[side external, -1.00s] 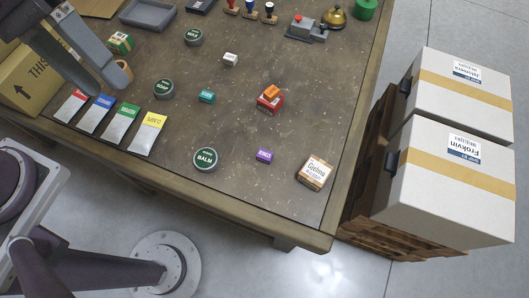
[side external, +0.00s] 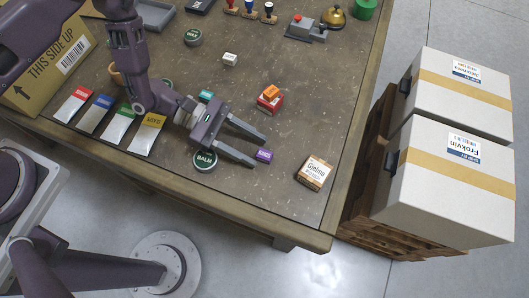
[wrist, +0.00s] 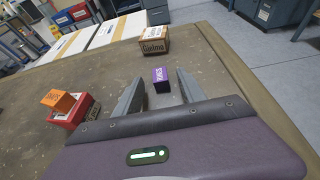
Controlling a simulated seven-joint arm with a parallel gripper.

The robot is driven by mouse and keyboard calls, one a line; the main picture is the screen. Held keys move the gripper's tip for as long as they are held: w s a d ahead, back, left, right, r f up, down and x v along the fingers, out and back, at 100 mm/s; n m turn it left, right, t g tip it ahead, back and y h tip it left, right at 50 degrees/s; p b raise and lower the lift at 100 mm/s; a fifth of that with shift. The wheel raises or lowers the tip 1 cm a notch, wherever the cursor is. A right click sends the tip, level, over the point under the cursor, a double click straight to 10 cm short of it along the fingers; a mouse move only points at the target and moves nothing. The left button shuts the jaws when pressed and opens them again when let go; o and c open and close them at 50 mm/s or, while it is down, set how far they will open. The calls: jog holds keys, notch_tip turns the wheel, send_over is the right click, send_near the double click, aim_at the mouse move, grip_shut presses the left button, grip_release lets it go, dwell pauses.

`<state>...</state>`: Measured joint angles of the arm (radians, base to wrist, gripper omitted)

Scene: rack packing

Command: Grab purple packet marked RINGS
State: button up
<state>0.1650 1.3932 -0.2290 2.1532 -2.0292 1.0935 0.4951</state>
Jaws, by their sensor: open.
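The small purple packet marked RINGS (side external: 264,155) lies on the table near its front edge. In the wrist view the purple packet (wrist: 161,79) sits between and just ahead of my two fingers, with its lettering visible. My gripper (side external: 260,151) is open and low over the table, fingers pointing right, one on each side of the packet's near end. In the wrist view my gripper (wrist: 158,88) shows an empty gap between its fingers; I cannot tell whether either finger touches the packet.
A BALM tin (side external: 205,161) lies beside and partly under my gripper. A Gielma box (side external: 314,172) stands to the right of the packet. An orange box (side external: 271,91) rests on a red box (side external: 270,105) behind. Several colored pouches (side external: 148,134) lie left. The table between is clear.

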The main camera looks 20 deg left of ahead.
jog(key=shift+x, duration=0.95)
grip_shut()
jog(key=shift+r, duration=0.15)
